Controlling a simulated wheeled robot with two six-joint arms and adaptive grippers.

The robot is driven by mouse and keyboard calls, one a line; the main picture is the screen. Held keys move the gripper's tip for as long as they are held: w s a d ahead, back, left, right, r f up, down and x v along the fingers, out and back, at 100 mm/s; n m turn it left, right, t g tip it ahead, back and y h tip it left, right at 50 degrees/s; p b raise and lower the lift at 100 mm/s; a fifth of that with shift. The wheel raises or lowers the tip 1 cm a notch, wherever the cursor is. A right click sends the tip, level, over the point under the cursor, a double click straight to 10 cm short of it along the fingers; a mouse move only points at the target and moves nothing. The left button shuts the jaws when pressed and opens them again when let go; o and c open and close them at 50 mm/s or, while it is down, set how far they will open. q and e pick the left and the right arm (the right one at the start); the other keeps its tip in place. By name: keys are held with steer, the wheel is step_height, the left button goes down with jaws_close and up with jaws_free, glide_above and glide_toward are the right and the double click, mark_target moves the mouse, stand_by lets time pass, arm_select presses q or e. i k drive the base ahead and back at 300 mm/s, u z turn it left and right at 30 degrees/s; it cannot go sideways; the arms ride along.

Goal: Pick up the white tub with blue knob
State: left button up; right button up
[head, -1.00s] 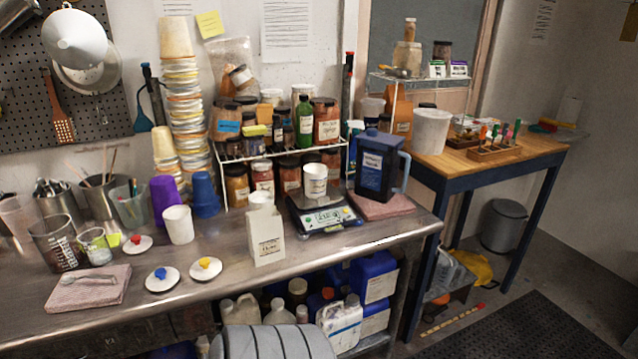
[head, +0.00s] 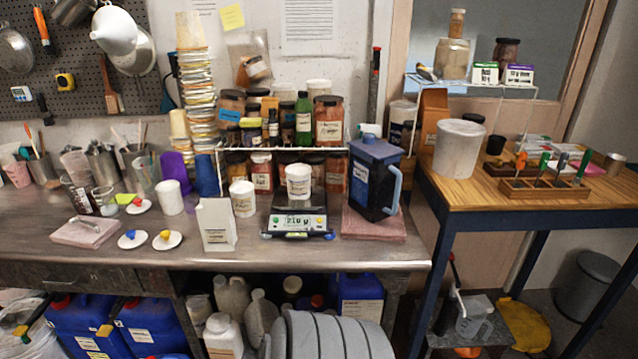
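A flat white disc with a blue knob (head: 133,239) lies on the steel counter at the left. Similar discs with a yellow knob (head: 167,239) and a red knob (head: 138,205) lie near it. No single white tub with a blue knob on it shows. Plain white open tubs stand on the counter: one (head: 169,198) behind the discs, one (head: 242,200) behind the paper bag, and one (head: 298,181) on the scale. Neither of my grippers is in view.
A white paper bag (head: 216,226), a scale (head: 296,224) and a dark blue jug (head: 373,178) on a pink cloth stand right of the discs. A folded pink cloth (head: 84,233) lies left. A wooden table (head: 470,188) with a larger white bucket (head: 459,150) stands right.

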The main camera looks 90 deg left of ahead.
mark_target(299, 183)
steer(key=u, duration=0.45)
steer(key=i, duration=0.9)
steer(key=u, duration=0.7)
